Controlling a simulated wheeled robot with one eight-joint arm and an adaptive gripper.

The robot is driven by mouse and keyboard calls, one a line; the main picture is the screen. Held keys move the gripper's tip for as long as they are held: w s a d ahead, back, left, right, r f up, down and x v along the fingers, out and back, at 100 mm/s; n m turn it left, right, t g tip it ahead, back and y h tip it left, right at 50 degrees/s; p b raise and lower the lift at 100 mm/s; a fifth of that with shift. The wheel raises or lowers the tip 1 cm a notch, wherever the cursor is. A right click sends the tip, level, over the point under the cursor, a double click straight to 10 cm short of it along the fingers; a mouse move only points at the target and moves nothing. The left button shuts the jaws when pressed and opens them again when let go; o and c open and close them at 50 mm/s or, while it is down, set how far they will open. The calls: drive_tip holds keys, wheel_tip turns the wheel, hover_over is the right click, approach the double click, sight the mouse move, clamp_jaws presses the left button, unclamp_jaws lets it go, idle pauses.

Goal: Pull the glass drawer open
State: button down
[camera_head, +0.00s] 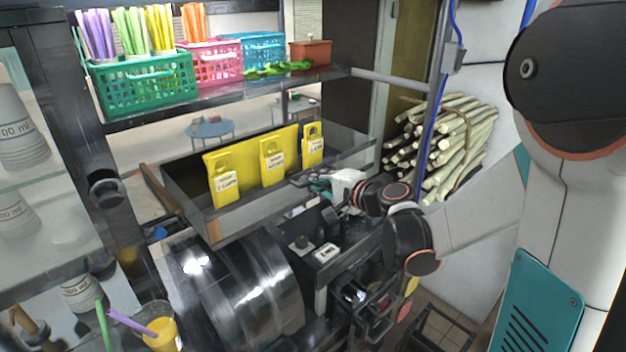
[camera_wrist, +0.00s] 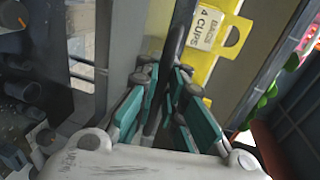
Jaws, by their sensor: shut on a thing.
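The glass drawer (camera_head: 255,212) is a long, shallow grey tray with see-through walls under the upper shelf. It holds yellow bag packs (camera_head: 223,185) standing along its length. My gripper (camera_head: 305,181), with teal finger pads, is at the drawer's front wall, right of its middle. The fingers hide the exact grip spot.
A shelf above carries green (camera_head: 143,85), pink and blue baskets. A metal drum (camera_head: 245,290) and press machinery stand below the drawer. Sugarcane stalks (camera_head: 445,145) are stacked at right. A cup of orange juice (camera_head: 162,335) is at lower left.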

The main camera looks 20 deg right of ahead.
drive_tip(key=c, duration=1.7)
unclamp_jaws()
drive_tip(key=v, duration=1.2)
